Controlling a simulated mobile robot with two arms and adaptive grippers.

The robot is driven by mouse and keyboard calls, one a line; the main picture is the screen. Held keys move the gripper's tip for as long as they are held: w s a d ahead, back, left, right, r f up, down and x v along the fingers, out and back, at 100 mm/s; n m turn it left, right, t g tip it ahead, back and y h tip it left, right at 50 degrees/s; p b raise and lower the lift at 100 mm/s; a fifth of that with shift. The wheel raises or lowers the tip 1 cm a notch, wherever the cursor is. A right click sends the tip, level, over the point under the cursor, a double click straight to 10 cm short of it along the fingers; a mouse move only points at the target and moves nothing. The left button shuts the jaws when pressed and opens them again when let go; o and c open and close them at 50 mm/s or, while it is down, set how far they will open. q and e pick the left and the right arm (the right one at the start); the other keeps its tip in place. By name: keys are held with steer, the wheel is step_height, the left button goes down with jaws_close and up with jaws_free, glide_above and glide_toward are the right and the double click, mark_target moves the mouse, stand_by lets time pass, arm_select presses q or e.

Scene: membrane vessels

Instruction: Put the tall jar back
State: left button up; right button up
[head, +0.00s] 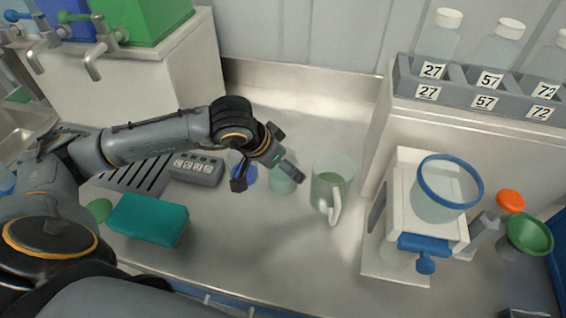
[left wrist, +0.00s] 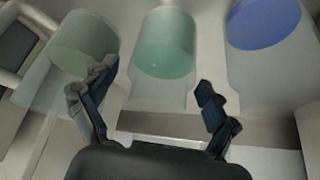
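My left gripper (head: 266,180) is open over the steel counter, in front of a row of clear vessels. In the left wrist view its fingers (left wrist: 157,78) stand apart, with a clear vessel with a green bottom (left wrist: 165,50) beyond the gap. I see nothing held between them. That vessel (head: 283,182) is partly hidden by the gripper in the head view. To its right stands a larger clear jug with a handle (head: 331,185). To its left a blue-bottomed vessel (head: 249,177) is mostly hidden. I cannot tell which is the tall jar. My right gripper is not in view.
A teal block (head: 148,219) and grey button box (head: 196,168) lie left. A white device with a blue-rimmed bowl (head: 412,240) stands right, beside an orange-capped item and green funnel (head: 529,235). Lidded bottles (head: 440,32) stand in a numbered grey rack (head: 484,103). The front middle counter is clear.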

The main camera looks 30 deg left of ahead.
arm_select(q)
steer(key=shift+r+p, duration=0.2)
steer(key=shift+p, duration=0.1)
steer(key=shift+s+a+r, duration=0.1)
steer(key=shift+s+r, duration=0.05)
steer(key=shift+r, duration=0.2)
steer(key=b+v, duration=0.1)
steer(key=v, duration=1)
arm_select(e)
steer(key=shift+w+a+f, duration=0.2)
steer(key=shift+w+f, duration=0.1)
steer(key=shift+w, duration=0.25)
arm_select(q)
steer(key=shift+s, duration=0.15)
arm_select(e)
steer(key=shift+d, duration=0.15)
arm_select(q)
steer(key=shift+r, duration=0.1)
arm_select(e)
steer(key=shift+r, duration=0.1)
